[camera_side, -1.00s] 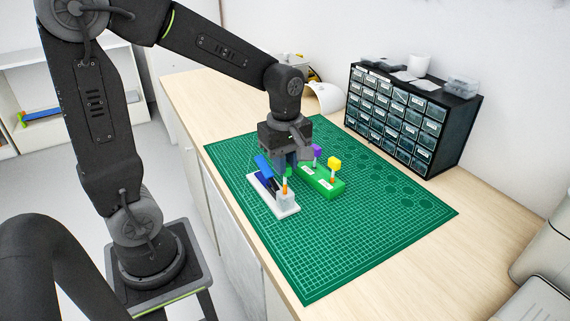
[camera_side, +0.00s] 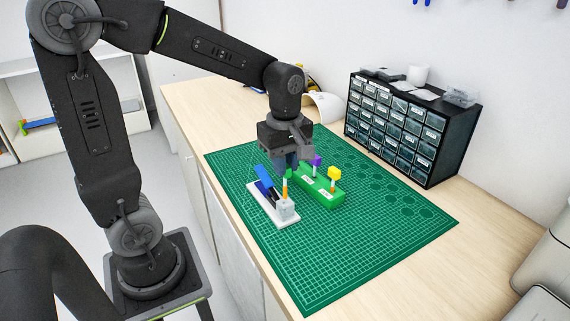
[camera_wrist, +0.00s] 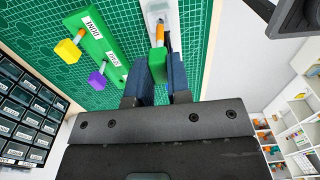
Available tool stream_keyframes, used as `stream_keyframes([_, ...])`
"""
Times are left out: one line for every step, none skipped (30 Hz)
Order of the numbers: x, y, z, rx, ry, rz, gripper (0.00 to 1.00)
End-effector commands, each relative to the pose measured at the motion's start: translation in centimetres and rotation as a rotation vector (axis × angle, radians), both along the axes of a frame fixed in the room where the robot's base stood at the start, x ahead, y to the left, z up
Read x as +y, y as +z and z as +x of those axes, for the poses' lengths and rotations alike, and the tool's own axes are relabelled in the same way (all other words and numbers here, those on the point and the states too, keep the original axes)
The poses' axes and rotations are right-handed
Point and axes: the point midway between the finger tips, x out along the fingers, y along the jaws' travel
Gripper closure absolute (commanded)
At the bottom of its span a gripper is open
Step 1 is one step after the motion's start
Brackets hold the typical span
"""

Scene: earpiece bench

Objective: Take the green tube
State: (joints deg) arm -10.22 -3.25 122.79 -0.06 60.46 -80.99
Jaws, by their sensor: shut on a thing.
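My gripper (camera_side: 291,162) is shut on the green tube, with one finger on each side of its green cap in the wrist view (camera_wrist: 158,70). The green tube (camera_wrist: 157,60) has an orange body below the cap. In the side view its orange body (camera_side: 285,188) stands upright above the light grey block of the white device; the fingers mostly hide its cap. I cannot tell whether its lower end is still inside the block. The white device (camera_side: 287,218) has a blue lid (camera_side: 264,176) raised at its left.
A green rack (camera_side: 321,194) stands close right of the gripper, holding a yellow-capped tube (camera_side: 334,173) and a purple-capped tube (camera_side: 317,161). A black drawer cabinet (camera_side: 396,130) stands at the back right. The green mat (camera_side: 350,245) is clear in front.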

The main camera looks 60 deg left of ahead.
Motion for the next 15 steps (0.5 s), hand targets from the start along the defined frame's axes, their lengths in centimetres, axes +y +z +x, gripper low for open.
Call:
stream_keyframes([0.0, 0.1, 0.0, -0.001, 0.0, 0.0, 1.0])
stream_keyframes([0.0, 0.1, 0.0, -0.001, 0.0, 0.0, 1.0])
stream_keyframes([0.0, 0.3, 0.0, -0.002, 0.0, 0.0, 1.0])
stream_keyframes([0.0, 0.4, 0.0, -0.002, 0.0, 0.0, 1.0])
stream_keyframes([0.0, 0.6, 0.0, -0.002, 0.0, 0.0, 1.0])
stream_keyframes([0.0, 0.9, 0.0, -0.001, 0.0, 0.0, 1.0])
stream_keyframes([0.0, 1.2, 0.0, -0.002, 0.0, 0.0, 1.0])
stream_keyframes([0.0, 1.4, 0.1, -0.003, 0.0, 0.0, 1.0])
stream_keyframes([0.0, 1.7, 0.0, -0.003, 0.0, 0.0, 1.0])
stream_keyframes([0.0, 2.0, 0.0, -0.003, 0.0, 0.0, 1.0])
stream_keyframes([0.0, 2.2, 0.0, -0.003, 0.0, 0.0, 1.0])
stream_keyframes([0.0, 2.5, 0.0, -0.003, 0.0, 0.0, 1.0])
stream_keyframes([0.0, 2.7, 0.0, -0.002, 0.0, 0.0, 1.0])
stream_keyframes([0.0, 2.9, 0.0, -0.002, 0.0, 0.0, 1.0])
stream_keyframes([0.0, 3.2, 0.1, -0.003, 0.0, 0.0, 1.0])
